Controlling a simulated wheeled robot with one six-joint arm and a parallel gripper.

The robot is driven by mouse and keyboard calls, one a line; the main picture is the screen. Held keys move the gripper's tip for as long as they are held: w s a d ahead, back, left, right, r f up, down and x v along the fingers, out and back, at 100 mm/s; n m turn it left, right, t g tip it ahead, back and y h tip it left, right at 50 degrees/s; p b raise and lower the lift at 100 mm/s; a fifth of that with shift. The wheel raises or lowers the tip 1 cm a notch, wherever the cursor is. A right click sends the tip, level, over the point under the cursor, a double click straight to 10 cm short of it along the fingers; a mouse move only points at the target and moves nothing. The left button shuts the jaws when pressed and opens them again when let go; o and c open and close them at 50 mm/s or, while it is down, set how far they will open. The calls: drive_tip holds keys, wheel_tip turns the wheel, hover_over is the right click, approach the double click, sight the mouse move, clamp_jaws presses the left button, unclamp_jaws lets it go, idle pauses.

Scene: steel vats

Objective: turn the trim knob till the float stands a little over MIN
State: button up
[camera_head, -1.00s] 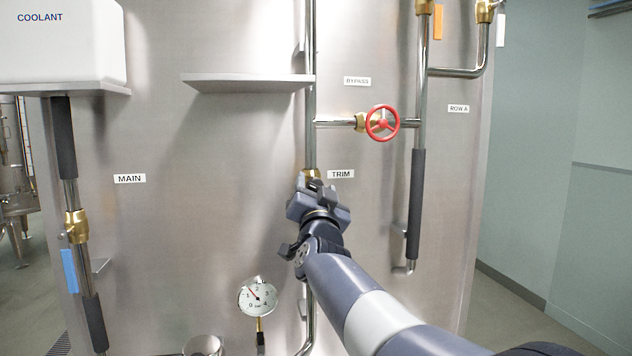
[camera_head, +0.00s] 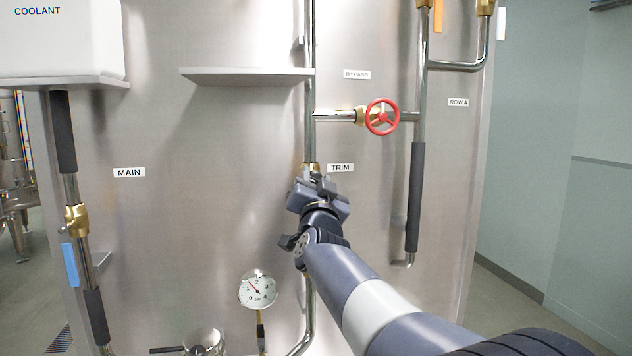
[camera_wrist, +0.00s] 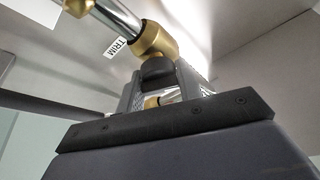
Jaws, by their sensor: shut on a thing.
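The trim knob (camera_wrist: 157,70) is a dark round cap on a brass valve body (camera_wrist: 155,40) beside the TRIM label (camera_wrist: 116,47) in the wrist view. My gripper (camera_wrist: 160,82) is shut on this knob, with a jaw on each side of it. In the head view my gripper (camera_head: 318,187) stands at the brass fitting (camera_head: 312,168) just below left of the TRIM label (camera_head: 340,168) and hides the knob. I see no float and no MIN mark in either view.
A red handwheel (camera_head: 382,117) stands up and right of my gripper. A steel shelf (camera_head: 245,76) juts out at upper left. A dial gauge (camera_head: 258,289) and a steel cup (camera_head: 204,343) are below. The white COOLANT box (camera_head: 60,45) is at far left.

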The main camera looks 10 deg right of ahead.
drive_tip(key=m+p, duration=0.1)
drive_tip(key=m+h+p, duration=0.1)
drive_tip(key=m, duration=0.1)
drive_tip(key=shift+r+m+g, duration=0.2)
drive_tip(key=shift+m+g, duration=0.1)
drive_tip(key=shift+g, duration=0.1)
drive_tip(key=shift+f+m+g+h+p, duration=0.2)
drive_tip(key=shift+m+g+h+p, duration=0.2)
drive_tip(key=shift+m+h+p, duration=0.55)
drive_tip(key=shift+m+y+b, duration=0.25)
drive_tip(key=shift+b, duration=0.05)
drive_tip(key=o, duration=1)
drive_tip(key=b+v, duration=0.3)
drive_tip(key=v, duration=0.7)
drive_tip(key=shift+s+f, duration=0.2)
drive_tip(key=shift+s, duration=0.2)
drive_tip(key=shift+w, duration=0.1)
